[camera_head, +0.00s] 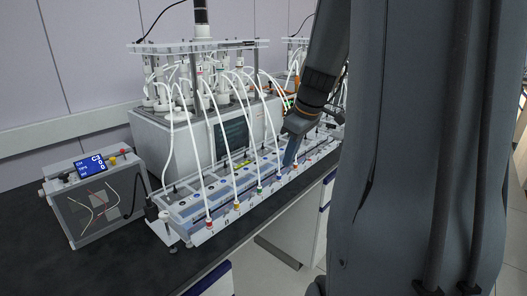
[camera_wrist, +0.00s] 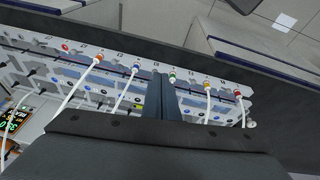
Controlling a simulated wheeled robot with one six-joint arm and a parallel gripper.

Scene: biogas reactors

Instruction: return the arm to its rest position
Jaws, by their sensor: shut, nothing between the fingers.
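My gripper (camera_head: 290,150) hangs at the end of my arm over the right part of the long grey instrument rail (camera_head: 188,207). Its fingers are shut and empty and point down toward the rail. In the wrist view the closed fingers (camera_wrist: 161,100) stand in the middle, in front of the row of coloured tube connectors. A green connector (camera_wrist: 173,79) shows just right of the fingertips. I cannot tell whether the fingertips touch the rail. My arm rises from the gripper to the upper right, and its upper part is hidden behind my dark column.
A reactor bath (camera_head: 170,143) with white tubes stands behind the rail. Several thin white tubes arch down to the connectors close around my gripper. A control box (camera_head: 97,200) with a blue screen is at the left. The dark bench top (camera_head: 40,262) is clear in front.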

